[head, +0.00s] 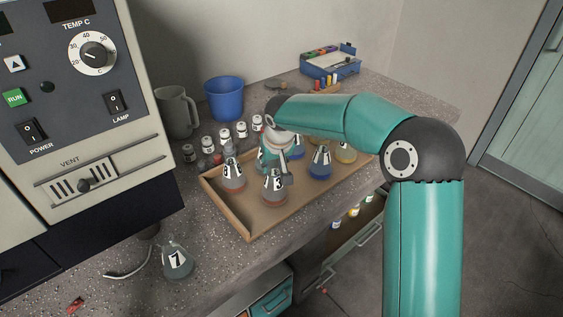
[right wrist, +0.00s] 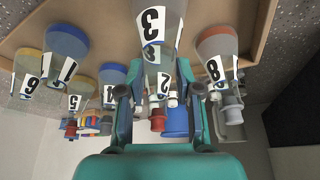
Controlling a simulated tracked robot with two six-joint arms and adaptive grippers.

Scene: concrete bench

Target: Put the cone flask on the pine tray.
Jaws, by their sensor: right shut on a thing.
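My right gripper (head: 279,168) is shut on a cone flask (head: 274,189) with pale orange liquid. In the right wrist view, my gripper (right wrist: 157,88) has its fingers on both sides of this flask (right wrist: 160,25), labelled 3. The flask is upright at the pine tray's (head: 246,228) front left part. I cannot tell whether its base touches the tray. An orange flask (head: 234,180), labelled 8 in the right wrist view (right wrist: 217,48), stands to its left. Another cone flask (head: 177,262), labelled 7, stands on the bench off the tray. My left gripper is not in view.
Other flasks stand on the tray, among them a blue one (head: 320,164) and a yellow one (head: 345,154). Small jars (head: 225,136), a grey jug (head: 177,111) and a blue cup (head: 224,98) stand behind. A control box (head: 85,100) fills the left. An open drawer (head: 345,245) is below.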

